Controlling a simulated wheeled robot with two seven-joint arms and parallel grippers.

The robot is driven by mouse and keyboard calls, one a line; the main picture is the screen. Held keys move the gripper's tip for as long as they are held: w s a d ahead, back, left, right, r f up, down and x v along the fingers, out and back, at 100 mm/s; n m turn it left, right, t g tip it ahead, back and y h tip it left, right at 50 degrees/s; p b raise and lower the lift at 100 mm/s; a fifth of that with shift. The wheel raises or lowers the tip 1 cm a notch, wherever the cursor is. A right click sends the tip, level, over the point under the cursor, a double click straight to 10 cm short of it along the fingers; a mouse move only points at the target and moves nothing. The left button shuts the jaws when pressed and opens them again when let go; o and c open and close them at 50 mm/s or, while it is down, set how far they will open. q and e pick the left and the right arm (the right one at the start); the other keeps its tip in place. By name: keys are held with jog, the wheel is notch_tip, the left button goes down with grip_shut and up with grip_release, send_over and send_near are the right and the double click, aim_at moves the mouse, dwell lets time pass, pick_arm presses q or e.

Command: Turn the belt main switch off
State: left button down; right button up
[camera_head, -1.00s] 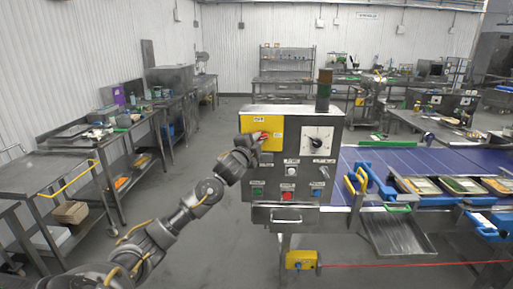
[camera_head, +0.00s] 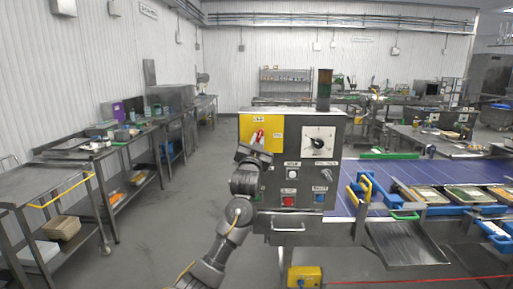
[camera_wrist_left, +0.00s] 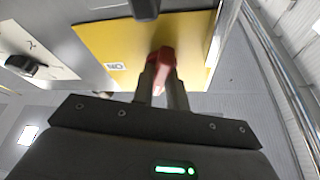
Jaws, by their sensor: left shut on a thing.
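The belt main switch is a red handle (camera_head: 259,136) on a yellow plate (camera_head: 275,127) at the upper left of the grey control box (camera_head: 330,171). My left gripper (camera_head: 256,148) is at the handle, its arm coming up from below. In the left wrist view the red handle (camera_wrist_left: 163,60) stands between the two fingers (camera_wrist_left: 161,88), which are shut on it. The yellow plate (camera_wrist_left: 125,40) lies behind it, with a small label reading NO in that view. The fingers hide part of the handle. My right gripper is not in view.
A black rotary knob on a white plate (camera_head: 319,143) sits right of the yellow plate. Below are a red button (camera_head: 289,201), a blue button (camera_head: 320,198) and a lever (camera_head: 325,173). The blue belt (camera_head: 350,190) runs to the right.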

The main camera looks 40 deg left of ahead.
pick_arm(q)
jog(key=shift+d+n+g+y+b, duration=0.1)
jog(key=shift+n+g+y+b, duration=0.4)
jog(key=shift+n, duration=0.95)
jog(key=shift+n+g+y, duration=0.3)
jog(key=shift+n+y, duration=0.5)
jog(key=shift+n, duration=0.95)
jog(key=shift+y, duration=0.3)
jog(key=c, duration=1.4)
grip_release()
jog(key=shift+f, duration=0.1)
jog(key=b+v, duration=0.3)
jog(key=v, duration=0.7)
jog(key=shift+s+d, duration=0.2)
jog(key=shift+s, duration=0.15)
